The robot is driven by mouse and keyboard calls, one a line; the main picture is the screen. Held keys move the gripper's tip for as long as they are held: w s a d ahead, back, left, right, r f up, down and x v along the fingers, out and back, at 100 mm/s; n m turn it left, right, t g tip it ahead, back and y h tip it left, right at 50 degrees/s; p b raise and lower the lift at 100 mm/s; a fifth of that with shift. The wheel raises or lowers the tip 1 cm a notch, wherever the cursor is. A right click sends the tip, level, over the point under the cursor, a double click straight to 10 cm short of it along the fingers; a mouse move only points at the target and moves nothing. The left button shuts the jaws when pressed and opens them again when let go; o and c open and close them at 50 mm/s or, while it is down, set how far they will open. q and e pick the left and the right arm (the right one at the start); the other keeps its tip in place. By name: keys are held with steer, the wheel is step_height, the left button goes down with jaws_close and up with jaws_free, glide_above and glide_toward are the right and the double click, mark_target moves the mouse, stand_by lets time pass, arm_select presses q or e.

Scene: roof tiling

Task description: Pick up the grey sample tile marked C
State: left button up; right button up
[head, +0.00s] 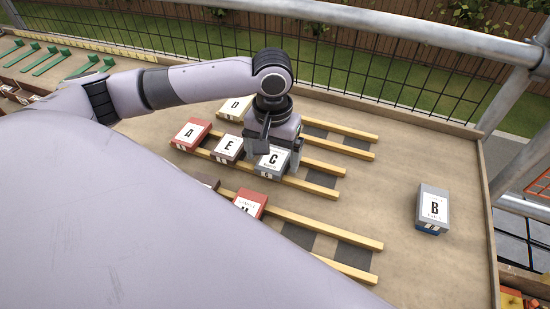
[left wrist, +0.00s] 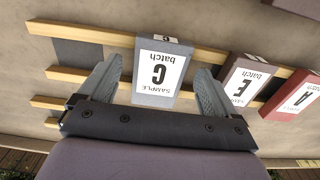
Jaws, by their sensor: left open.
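The grey sample tile marked C (head: 271,162) stands on the wooden battens at the right end of a row with tiles E and A. It also shows in the left wrist view (left wrist: 162,72), upside down, with its label facing the camera. My left gripper (head: 272,150) is directly at tile C, coming from above. In the left wrist view its two fingers (left wrist: 158,85) are open, one on each side of the tile, with a visible gap on both sides. My right gripper does not show.
Tile E (head: 227,148) stands close beside C, with red tile A (head: 191,134) beyond it. Tile D (head: 236,107) is on a batten behind. Grey tile B (head: 433,209) stands alone at the right. A red tile (head: 249,203) sits on the front battens, partly hidden by my arm.

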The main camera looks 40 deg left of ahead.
arm_select(q)
steer(key=shift+f, duration=0.2)
steer(key=c, duration=1.2)
steer(key=shift+r, duration=0.1)
steer(key=shift+c, duration=0.2)
